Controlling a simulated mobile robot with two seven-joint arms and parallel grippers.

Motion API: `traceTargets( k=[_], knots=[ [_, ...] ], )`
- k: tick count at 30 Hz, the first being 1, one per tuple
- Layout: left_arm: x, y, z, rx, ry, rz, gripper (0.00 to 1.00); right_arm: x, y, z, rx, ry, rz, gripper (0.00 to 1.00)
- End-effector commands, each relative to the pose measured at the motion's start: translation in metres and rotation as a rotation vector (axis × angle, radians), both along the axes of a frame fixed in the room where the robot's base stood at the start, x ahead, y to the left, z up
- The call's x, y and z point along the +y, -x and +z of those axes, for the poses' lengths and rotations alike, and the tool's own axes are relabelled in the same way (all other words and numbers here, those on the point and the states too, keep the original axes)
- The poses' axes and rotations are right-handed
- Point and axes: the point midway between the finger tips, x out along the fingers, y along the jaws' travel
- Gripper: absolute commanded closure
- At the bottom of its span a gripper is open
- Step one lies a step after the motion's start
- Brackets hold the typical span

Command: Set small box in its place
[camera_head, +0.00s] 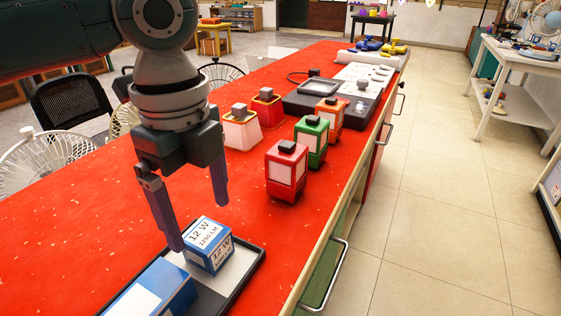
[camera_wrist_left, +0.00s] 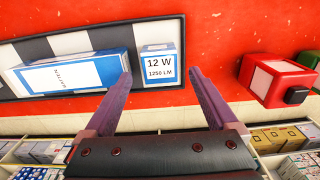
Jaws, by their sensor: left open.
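The small box (camera_head: 208,246) is blue and white, marked "12 W 1250 LM". It stands at the far end of a dark-rimmed tray (camera_head: 243,281) on the red table. It also shows in the left wrist view (camera_wrist_left: 159,66), beside a longer blue and white box (camera_wrist_left: 75,73). The longer box also shows in the head view (camera_head: 156,291), nearer to me in the tray. My left gripper (camera_head: 199,220) is open and empty, its fingers pointing down just above and around the small box. In the left wrist view its fingertips (camera_wrist_left: 160,76) lie near the box's sides. My right gripper is not in view.
Red (camera_head: 286,171), green (camera_head: 311,141) and orange (camera_head: 329,119) containers stand along the right of the red table (camera_head: 100,215). Two more holders stand behind the gripper. A dark tray (camera_head: 335,101) lies farther back. The table's right edge has metal handles below it.

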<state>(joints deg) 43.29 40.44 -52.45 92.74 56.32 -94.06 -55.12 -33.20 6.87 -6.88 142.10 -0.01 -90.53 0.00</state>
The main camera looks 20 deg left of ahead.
Motion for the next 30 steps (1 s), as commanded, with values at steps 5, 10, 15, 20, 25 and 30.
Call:
traceTargets(
  k=[5, 10, 15, 20, 25, 30],
  knots=[
    [0.0, -0.001, 0.043, -0.004, 0.0, 0.0, 0.08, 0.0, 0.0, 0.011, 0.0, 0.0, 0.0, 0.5],
    [0.0, 0.0, 0.064, -0.001, 0.001, -0.001, 0.08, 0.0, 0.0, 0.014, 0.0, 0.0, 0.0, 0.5],
    [0.0, 0.0, 0.071, 0.0, 0.001, 0.0, 0.08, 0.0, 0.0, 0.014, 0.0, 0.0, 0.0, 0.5],
    [0.0, 0.0, 0.07, 0.0, 0.001, 0.0, 0.08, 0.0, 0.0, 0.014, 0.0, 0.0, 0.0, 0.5],
    [0.0, 0.0, 0.07, 0.0, 0.001, 0.0, 0.08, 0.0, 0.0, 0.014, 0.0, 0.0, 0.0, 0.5],
    [-0.006, 0.003, 0.069, -0.001, 0.008, 0.005, 0.08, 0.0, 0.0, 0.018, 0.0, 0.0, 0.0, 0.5]
  ],
)
